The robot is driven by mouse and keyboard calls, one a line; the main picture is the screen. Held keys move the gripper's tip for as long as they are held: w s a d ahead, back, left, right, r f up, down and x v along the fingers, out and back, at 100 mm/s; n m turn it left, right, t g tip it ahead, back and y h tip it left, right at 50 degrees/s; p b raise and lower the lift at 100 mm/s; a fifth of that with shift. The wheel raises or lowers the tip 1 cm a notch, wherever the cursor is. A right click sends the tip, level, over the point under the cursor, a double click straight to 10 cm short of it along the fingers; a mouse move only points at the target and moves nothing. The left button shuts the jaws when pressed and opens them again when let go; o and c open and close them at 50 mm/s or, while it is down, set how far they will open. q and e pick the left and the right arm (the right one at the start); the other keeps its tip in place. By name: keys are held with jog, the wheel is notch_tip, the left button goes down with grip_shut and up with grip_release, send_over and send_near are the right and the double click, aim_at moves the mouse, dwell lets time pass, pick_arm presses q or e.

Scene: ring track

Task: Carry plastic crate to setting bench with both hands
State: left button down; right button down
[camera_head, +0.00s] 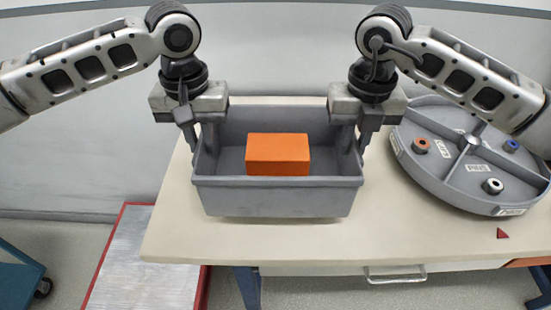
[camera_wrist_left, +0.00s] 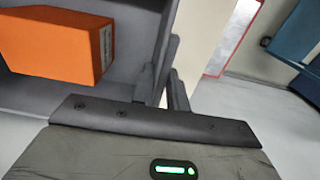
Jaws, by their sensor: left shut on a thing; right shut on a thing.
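A grey plastic crate (camera_head: 277,196) is at the left part of the bench top (camera_head: 400,232), with an orange block (camera_head: 278,154) inside it. My left gripper (camera_head: 197,140) is shut on the crate's left wall. My right gripper (camera_head: 356,140) is shut on its right wall. The left wrist view shows the crate wall (camera_wrist_left: 150,45) between the left fingers and the orange block (camera_wrist_left: 55,42) inside. I cannot tell whether the crate's underside touches the bench.
A round grey turntable (camera_head: 450,172) with labelled sections and small rings stands on the right of the bench. A small red triangle (camera_head: 502,233) lies at its front. A red-edged platform (camera_head: 145,270) is at the lower left, with a blue cart (camera_head: 18,275) further left.

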aim_at(349, 158)
pick_arm(q)
jog(key=shift+a+f, duration=0.15)
jog(key=shift+a, duration=0.05)
pick_arm(e)
jog(key=shift+w+d+f, duration=0.1)
